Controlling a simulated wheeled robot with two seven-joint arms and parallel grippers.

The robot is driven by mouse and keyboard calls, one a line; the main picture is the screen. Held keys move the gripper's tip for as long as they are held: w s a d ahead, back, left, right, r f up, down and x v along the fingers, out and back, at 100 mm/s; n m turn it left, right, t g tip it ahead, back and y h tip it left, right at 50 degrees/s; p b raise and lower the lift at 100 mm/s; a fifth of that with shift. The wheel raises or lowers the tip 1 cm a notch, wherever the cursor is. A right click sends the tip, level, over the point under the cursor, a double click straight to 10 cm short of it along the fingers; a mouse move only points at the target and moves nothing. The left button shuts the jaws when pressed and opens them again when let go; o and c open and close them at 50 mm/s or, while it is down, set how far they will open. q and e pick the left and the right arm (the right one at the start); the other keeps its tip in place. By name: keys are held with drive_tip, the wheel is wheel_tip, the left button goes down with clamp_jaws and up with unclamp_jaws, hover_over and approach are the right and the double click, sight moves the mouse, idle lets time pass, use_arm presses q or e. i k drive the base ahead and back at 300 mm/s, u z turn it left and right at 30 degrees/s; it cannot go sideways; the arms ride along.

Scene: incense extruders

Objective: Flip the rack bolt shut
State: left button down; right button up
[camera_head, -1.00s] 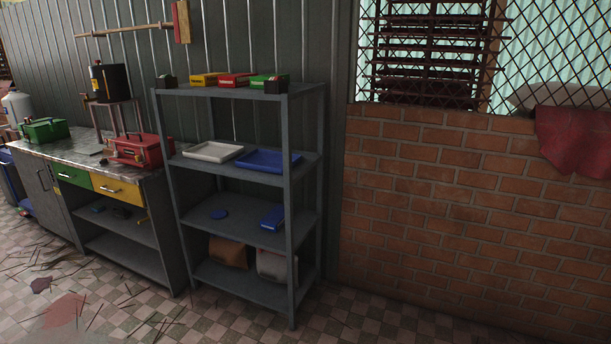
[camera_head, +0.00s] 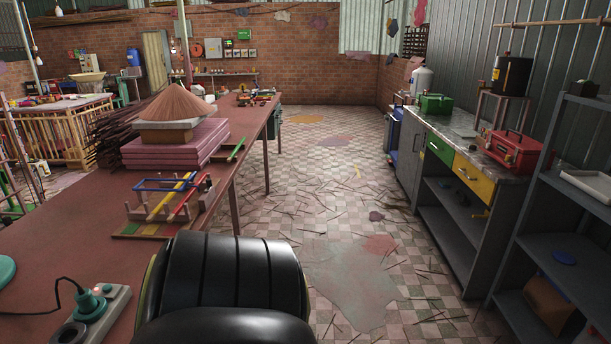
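A small wooden rack (camera_head: 150,207) with blue, yellow, red and green bars stands on the long reddish table at left of centre. I cannot make out a bolt on it, nor tell whether one is open or shut. A larger slatted wooden rack (camera_head: 52,133) stands at the far left, also too distant to show a bolt. Neither of my grippers is in view. A black rounded arm part of mine fills the bottom centre and hides part of the table edge.
The reddish table (camera_head: 60,235) holds pink slabs (camera_head: 178,143) under a brown cone (camera_head: 170,103), and a power strip (camera_head: 100,310). A workbench (camera_head: 462,190) with green and yellow drawers and a grey shelf (camera_head: 560,215) line the right. The stick-littered aisle floor (camera_head: 345,215) is between.

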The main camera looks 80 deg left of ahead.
sight(208, 181)
drive_tip(key=u, duration=2.3)
drive_tip(key=i, duration=3.5)
drive_tip(key=u, duration=2.05)
